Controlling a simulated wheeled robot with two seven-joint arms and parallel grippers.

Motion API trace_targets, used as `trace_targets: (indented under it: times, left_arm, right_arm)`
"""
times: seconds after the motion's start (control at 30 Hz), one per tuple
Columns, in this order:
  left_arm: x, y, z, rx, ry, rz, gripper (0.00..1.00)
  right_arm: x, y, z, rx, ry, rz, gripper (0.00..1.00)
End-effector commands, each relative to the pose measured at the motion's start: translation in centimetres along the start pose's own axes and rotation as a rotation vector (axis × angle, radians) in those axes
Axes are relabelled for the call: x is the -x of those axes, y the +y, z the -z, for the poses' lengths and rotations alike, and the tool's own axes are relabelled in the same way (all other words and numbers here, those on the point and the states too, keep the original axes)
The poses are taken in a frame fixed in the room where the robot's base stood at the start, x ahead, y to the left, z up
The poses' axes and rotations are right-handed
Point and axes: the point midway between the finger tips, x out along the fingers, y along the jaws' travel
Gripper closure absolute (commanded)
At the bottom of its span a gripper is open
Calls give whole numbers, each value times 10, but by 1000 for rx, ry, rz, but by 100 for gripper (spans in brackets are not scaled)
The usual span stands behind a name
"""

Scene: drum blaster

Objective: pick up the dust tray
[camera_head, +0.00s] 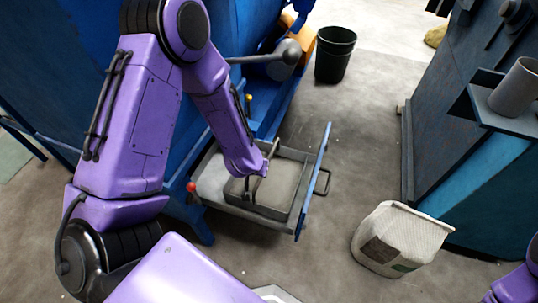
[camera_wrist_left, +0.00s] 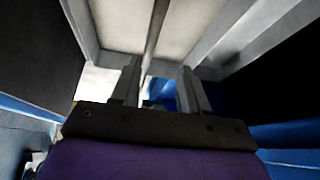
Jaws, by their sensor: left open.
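The dust tray (camera_head: 283,187) is a grey, flat-topped box sitting in the pulled-out drawer of the blue machine. My left gripper (camera_head: 257,180) is over the near-left part of the tray, pointing down at it. In the left wrist view my left gripper (camera_wrist_left: 158,75) is open, with its two fingers apart. A thin bar (camera_wrist_left: 155,38), which looks like the tray's handle, runs in line with the gap between the fingers. I cannot tell whether the fingers touch it. My arm hides part of the tray. My right gripper is out of view.
The drawer's blue front panel (camera_head: 316,178) stands right of the tray. A red-knobbed lever (camera_head: 191,187) is at its left. A black bin (camera_head: 334,55) stands behind, and a whitish sack (camera_head: 402,238) stands on the floor at right. Floor between drawer and sack is clear.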

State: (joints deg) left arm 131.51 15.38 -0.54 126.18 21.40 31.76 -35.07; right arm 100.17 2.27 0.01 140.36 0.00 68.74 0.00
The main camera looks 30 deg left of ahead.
Motion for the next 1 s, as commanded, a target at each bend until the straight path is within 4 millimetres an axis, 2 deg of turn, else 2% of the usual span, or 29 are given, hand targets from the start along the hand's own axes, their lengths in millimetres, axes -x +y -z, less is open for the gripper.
trace_targets:
  times: [0.03, 0.1, 0.17, 0.3, 0.47, 0.7, 0.97, 1.0]
  left_arm:
    - [-11, 6, 15, -13, 22, -31, 55]
    - [-11, 12, 30, -38, 32, -59, 55]
    - [-18, 14, 35, -48, 33, -70, 55]
    - [-42, 15, 36, -51, 31, -69, 55]
    - [-61, 17, 36, -49, 31, -68, 55]
    - [-102, 20, 35, -50, 31, -67, 55]
    - [-106, 20, 36, -50, 32, -68, 55]
    - [-106, 20, 36, -50, 32, -68, 62]
  right_arm:
    - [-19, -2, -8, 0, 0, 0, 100]
    - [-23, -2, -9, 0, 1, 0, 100]
    - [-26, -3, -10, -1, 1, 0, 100]
    - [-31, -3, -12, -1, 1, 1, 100]
    - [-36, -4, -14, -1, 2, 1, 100]
    - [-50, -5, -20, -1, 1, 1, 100]
    - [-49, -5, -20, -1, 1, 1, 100]
    - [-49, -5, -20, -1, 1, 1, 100]
